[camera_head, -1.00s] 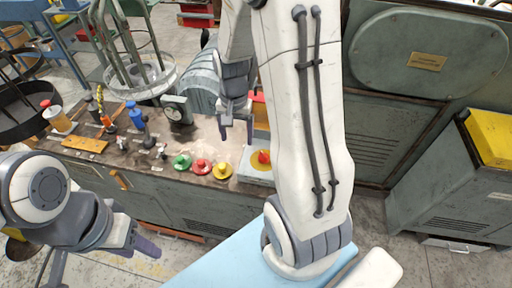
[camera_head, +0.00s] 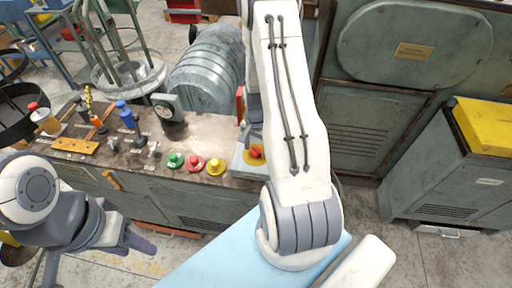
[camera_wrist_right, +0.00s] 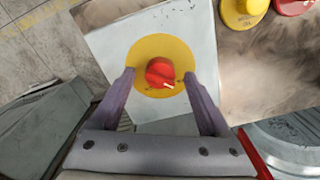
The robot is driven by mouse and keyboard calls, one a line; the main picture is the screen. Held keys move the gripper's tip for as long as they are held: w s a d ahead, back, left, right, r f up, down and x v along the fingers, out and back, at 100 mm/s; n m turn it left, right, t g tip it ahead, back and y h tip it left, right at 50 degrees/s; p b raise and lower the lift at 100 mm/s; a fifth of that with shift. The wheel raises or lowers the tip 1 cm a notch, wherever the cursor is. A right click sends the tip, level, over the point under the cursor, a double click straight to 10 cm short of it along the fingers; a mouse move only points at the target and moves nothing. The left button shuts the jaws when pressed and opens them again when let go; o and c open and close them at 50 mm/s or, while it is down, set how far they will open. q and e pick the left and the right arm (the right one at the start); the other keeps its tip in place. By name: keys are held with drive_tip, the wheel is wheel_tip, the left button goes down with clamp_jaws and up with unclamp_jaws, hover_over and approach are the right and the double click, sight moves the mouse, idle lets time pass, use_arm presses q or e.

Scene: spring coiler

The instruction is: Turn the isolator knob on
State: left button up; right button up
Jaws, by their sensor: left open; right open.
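The isolator knob (camera_wrist_right: 160,72) is red with a white mark and sits on a yellow disc (camera_wrist_right: 178,48) on a pale box. In the right wrist view it lies between and beyond the spread fingers of my right gripper (camera_wrist_right: 162,88), which is open and empty. In the head view the knob (camera_head: 256,152) shows at the right end of the bench, with my right gripper (camera_head: 250,135) just behind it, partly hidden by my arm. Whether the fingers touch the knob is not clear. My left gripper (camera_head: 138,243) is open in front of the bench, at lower left.
Green (camera_head: 175,160), red (camera_head: 194,164) and yellow (camera_head: 215,167) buttons stand in a row left of the knob's box. A gauge (camera_head: 167,107) and several levers stand further left. A grey cabinet with a yellow top (camera_head: 485,125) stands at right. Floor is clear in front.

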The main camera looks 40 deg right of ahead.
drive_tip(key=shift+f, duration=0.3)
clamp_jaws()
